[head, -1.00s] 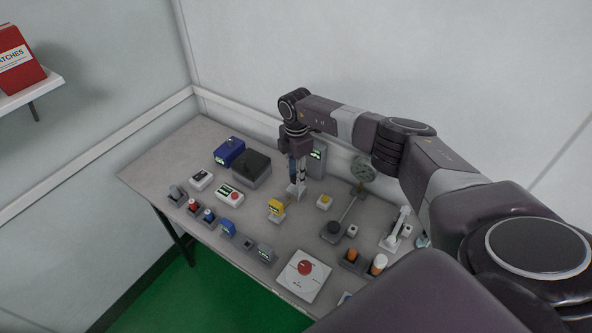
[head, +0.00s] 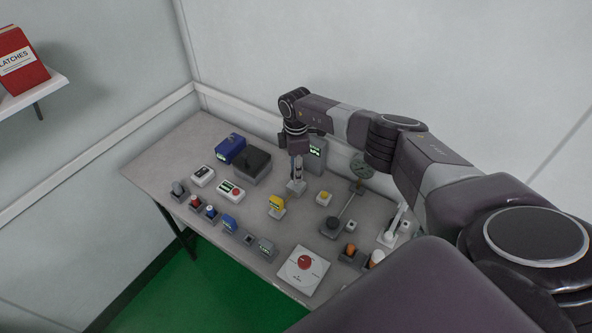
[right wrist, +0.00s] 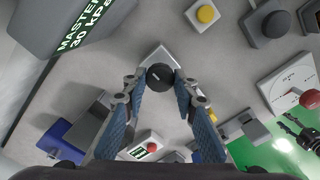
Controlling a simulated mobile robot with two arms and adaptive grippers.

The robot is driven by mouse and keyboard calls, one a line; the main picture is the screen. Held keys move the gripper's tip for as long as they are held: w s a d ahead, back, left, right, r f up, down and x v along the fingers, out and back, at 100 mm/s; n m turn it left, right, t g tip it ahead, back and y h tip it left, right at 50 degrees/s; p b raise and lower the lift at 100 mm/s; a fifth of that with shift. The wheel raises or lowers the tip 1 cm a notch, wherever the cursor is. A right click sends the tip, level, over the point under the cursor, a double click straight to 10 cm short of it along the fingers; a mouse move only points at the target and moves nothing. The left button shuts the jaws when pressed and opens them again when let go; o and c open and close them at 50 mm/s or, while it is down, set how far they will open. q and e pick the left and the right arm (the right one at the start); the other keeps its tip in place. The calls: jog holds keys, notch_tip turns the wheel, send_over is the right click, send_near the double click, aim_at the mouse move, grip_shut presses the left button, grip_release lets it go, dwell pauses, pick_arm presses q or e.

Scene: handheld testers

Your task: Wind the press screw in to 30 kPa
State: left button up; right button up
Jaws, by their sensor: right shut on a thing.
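The press screw shows in the right wrist view as a round black knob (right wrist: 160,76) on a pale base (right wrist: 157,55). In the head view its pale base (head: 296,187) stands below my right gripper (head: 297,178). My right gripper (right wrist: 160,82) points down and is shut on the knob, one blue-padded finger on each side. A grey display unit (right wrist: 85,30) reads "MASTER 30 kPa" in the right wrist view; it stands behind the gripper in the head view (head: 317,152). A dark gripper shape (right wrist: 301,131), apparently my left gripper, shows at the right wrist view's edge; its jaws are unclear.
A black box (head: 253,165) and a blue box (head: 230,148) are left.

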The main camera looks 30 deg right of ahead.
jog(key=shift+w+d+r, duration=0.15)
jog(key=shift+w+r, duration=0.05)
jog(key=shift+r, duration=0.05)
jog(key=o, duration=1.1)
jog(key=shift+o, duration=0.3)
jog(key=shift+s+f, duration=0.1)
jog(key=shift+s, duration=0.05)
notch_tip(320, 180, up, 12)
